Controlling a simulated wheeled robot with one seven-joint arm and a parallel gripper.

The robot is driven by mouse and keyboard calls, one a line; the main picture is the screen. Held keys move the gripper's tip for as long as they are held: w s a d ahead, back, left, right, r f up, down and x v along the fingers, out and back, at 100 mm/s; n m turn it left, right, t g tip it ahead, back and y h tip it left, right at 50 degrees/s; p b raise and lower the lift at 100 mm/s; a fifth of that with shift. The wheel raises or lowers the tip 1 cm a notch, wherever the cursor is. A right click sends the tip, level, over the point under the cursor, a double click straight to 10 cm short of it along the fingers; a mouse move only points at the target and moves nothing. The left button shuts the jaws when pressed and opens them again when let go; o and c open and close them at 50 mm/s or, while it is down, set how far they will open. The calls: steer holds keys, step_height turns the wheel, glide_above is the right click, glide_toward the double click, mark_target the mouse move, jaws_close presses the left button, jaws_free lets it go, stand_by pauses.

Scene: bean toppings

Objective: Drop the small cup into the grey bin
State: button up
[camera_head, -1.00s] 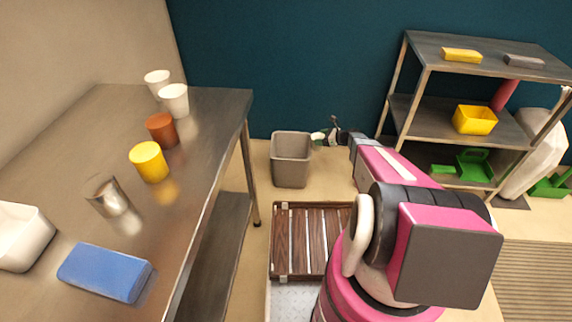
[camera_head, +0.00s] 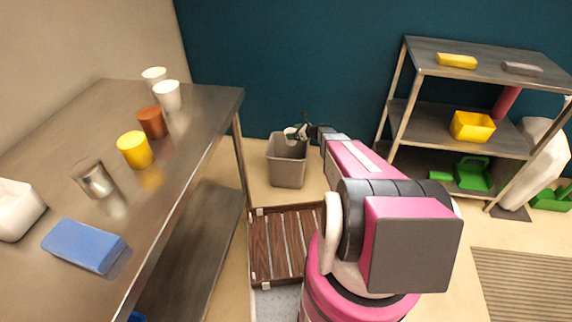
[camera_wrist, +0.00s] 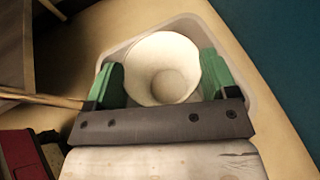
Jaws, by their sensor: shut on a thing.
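The small cup (camera_wrist: 162,70) is white and shows in the wrist view with its open mouth towards the camera. My gripper (camera_wrist: 163,78) is shut on it, with one green finger on each side. In the head view the small cup (camera_head: 290,132) is a pale shape at the tip of my gripper (camera_head: 297,133), over the top of the grey bin. The grey bin (camera_head: 287,167) stands on the floor against the dark wall. In the wrist view the bin's rim (camera_wrist: 243,75) surrounds the cup from behind. The cup's exact height above the rim is hard to tell.
A steel table (camera_head: 190,135) at left holds white, brown, yellow and metal cups, a blue block (camera_head: 84,246) and a white container (camera_head: 16,209). A shelf (camera_head: 455,109) stands at right. A slatted wooden crate (camera_head: 283,245) lies on the floor before the bin.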

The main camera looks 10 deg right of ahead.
steer(key=shift+f, duration=2.3)
steer(key=o, duration=0.8)
steer(key=v, duration=1.1)
